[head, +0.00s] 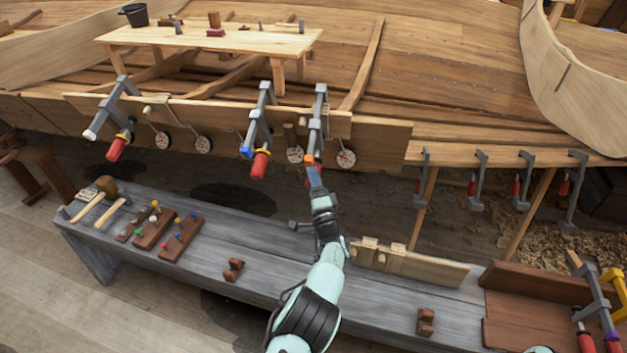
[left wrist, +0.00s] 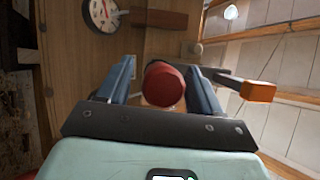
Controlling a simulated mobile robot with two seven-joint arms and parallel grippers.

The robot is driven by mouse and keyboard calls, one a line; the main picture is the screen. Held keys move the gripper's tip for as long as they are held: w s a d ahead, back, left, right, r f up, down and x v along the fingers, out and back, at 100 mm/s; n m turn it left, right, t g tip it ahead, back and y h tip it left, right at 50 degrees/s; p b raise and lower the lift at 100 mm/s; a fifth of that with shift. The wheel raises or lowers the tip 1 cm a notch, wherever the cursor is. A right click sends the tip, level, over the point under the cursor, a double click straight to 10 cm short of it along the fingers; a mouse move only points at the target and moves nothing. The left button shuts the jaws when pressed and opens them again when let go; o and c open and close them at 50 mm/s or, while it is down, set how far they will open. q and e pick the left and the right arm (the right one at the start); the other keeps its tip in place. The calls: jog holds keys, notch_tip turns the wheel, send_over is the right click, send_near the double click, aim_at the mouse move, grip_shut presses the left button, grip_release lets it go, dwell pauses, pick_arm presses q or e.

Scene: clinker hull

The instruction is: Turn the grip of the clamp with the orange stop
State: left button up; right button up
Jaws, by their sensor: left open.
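The clamp with the orange stop (head: 320,110) hangs on the hull's edge plank, the rightmost of three clamps there. Its orange stop (head: 309,158) is at the lower end of the bar; the stop also shows at right in the left wrist view (left wrist: 258,91). My left gripper (head: 314,172) is just below this clamp, coming up from the bench side. In the left wrist view its open blue fingers (left wrist: 165,90) stand on either side of the red grip (left wrist: 165,83), seen end-on. A gap shows on the left; the right finger is very close. In the head view the gripper hides this grip.
Close to the left is a clamp with a blue stop (head: 258,120); farther left is one with a white stop (head: 108,112). Round dials (head: 346,159) hang along the plank. Below, a grey bench (head: 225,245) carries mallets, wooden blocks and a planked piece (head: 420,267).

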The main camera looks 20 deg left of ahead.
pick_arm(q)
jog(key=shift+d, duration=0.1)
jog(key=v, duration=1.3)
pick_arm(e)
jog(key=shift+s+r, duration=0.1)
jog(key=shift+r, duration=0.15)
pick_arm(q)
jog(key=shift+s, duration=0.15)
dwell(0.4)
